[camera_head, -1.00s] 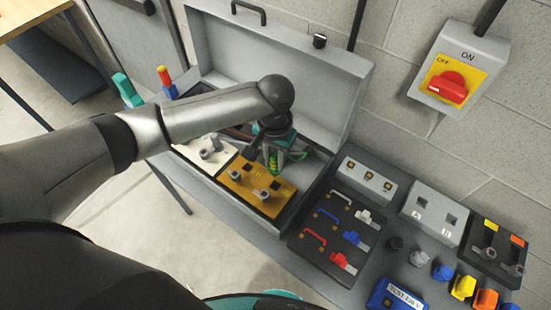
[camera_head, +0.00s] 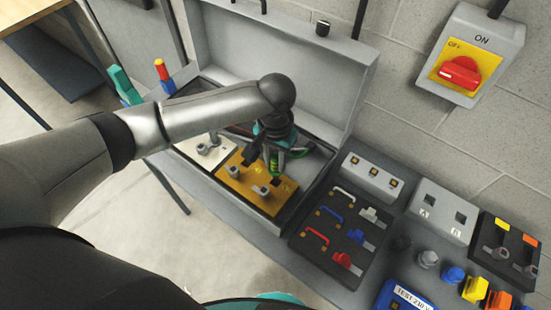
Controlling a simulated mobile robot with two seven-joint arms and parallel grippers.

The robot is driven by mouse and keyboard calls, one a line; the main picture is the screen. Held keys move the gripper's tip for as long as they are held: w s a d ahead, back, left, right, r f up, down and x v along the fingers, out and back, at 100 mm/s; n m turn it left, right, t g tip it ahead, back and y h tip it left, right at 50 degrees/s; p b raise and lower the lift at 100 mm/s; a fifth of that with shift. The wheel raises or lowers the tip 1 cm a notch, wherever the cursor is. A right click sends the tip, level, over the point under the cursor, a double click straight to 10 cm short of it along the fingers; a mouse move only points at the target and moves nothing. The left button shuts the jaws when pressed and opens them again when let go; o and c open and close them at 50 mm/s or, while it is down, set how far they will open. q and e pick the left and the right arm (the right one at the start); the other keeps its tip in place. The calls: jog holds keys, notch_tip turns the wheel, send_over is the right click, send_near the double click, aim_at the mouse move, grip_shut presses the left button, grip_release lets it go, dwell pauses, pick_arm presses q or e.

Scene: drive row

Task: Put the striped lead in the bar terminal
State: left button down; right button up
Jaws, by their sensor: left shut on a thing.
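My left gripper (camera_head: 280,158) points down into the open grey case, just behind the ochre block (camera_head: 255,182) with metal posts on it. It is shut on a small green-and-yellow piece that looks like the striped lead (camera_head: 299,154). Most of the lead is hidden by the gripper and wrist. A white block (camera_head: 203,152) with metal posts sits to the left of the ochre block. I cannot tell for sure which post is the bar terminal, or whether the lead touches one. My right gripper is not in view.
The case's raised lid (camera_head: 285,70) stands behind the arm. To the right are a black panel with coloured handles (camera_head: 338,232), a grey socket box (camera_head: 441,212) and several coloured knobs. A red rotary switch (camera_head: 460,72) is on the wall.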

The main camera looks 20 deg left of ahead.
aim_at(276, 174)
pick_arm(q)
jog(key=shift+f, duration=0.15)
jog(key=shift+f, duration=1.35)
jog(key=shift+f, duration=0.35)
jog(key=shift+f+b, duration=0.55)
jog(key=shift+f, duration=0.6)
jog(key=shift+f, duration=0.15)
jog(key=c, duration=0.6)
grip_release()
